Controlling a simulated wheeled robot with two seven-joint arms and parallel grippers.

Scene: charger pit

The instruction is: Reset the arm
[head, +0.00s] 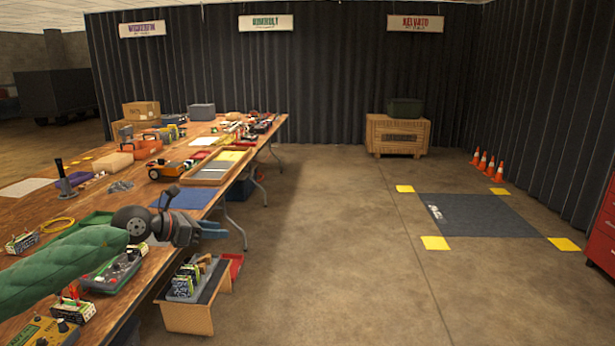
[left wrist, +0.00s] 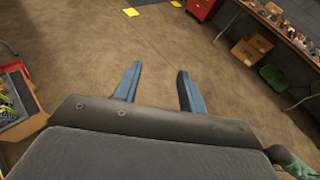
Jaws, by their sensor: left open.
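My left arm, in a green sleeve, comes in from the left in the head view, over the long wooden table (head: 130,190). My left gripper (head: 222,230) points right, at the table's right edge. My right arm and gripper are not in view.
A cardboard box of packets (head: 190,318) stands below the table edge near my left gripper. Tools and parts crowd the table. Free concrete floor lies right, with a dark mat (head: 470,215), orange cones (head: 490,168), a wooden crate (head: 385,145) and a red cabinet (head: 602,235).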

